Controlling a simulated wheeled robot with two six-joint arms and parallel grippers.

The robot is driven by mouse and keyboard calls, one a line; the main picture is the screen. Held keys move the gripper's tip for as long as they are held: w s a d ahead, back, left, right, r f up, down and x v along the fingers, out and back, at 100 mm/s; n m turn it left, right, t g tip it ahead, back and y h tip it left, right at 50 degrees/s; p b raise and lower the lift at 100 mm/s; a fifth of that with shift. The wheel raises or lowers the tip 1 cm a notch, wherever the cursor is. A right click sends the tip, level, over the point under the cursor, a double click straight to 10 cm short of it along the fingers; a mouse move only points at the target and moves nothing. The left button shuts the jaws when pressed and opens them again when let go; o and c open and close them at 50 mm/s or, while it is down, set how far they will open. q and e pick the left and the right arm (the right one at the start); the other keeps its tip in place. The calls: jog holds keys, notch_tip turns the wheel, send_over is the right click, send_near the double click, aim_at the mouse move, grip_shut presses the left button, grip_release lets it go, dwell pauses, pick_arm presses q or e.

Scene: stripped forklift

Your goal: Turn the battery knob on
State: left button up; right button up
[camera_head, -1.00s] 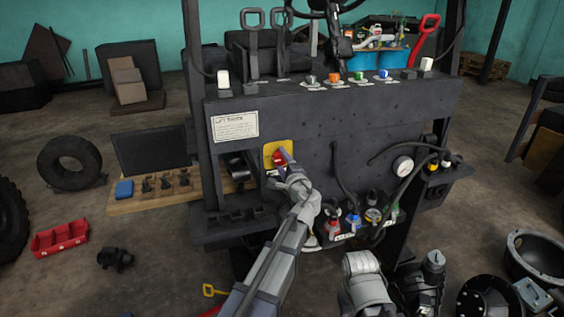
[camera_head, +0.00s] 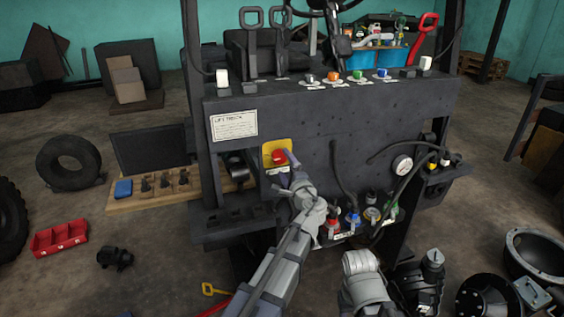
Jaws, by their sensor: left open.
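The red battery knob (camera_head: 279,156) sits on a yellow plate (camera_head: 269,147) on the dark front panel of the forklift. My left gripper (camera_head: 283,172) is open just below and to the right of the knob. One finger reaches up by the knob's right edge, and the other points left below the plate. I see nothing between the fingers; whether the upper finger touches the knob I cannot tell. A small label under the plate is partly hidden by the gripper.
A white sign (camera_head: 234,126) is on the panel at upper left. A black cable (camera_head: 338,180) hangs right of my left arm. Coloured caps (camera_head: 352,218) and a gauge (camera_head: 402,164) are to the right. Coloured buttons (camera_head: 358,77) line the panel's top.

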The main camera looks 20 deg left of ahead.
pick_arm(q)
jog(key=v, duration=0.4)
jog(key=s+d+f+n+g+h+p, duration=0.25)
jog(key=s+f+n+g, duration=0.6)
jog(key=s+f, duration=0.5)
jog(key=s+d+f+g+h, duration=0.3)
jog(key=s+d, duration=0.2)
jog(key=s, duration=0.3)
jog(key=s+d+f+g+h, duration=0.3)
jog(key=s+d, duration=0.2)
jog(key=s, duration=0.3)
jog(key=shift+n+g, duration=0.35)
jog(key=shift+n, duration=0.1)
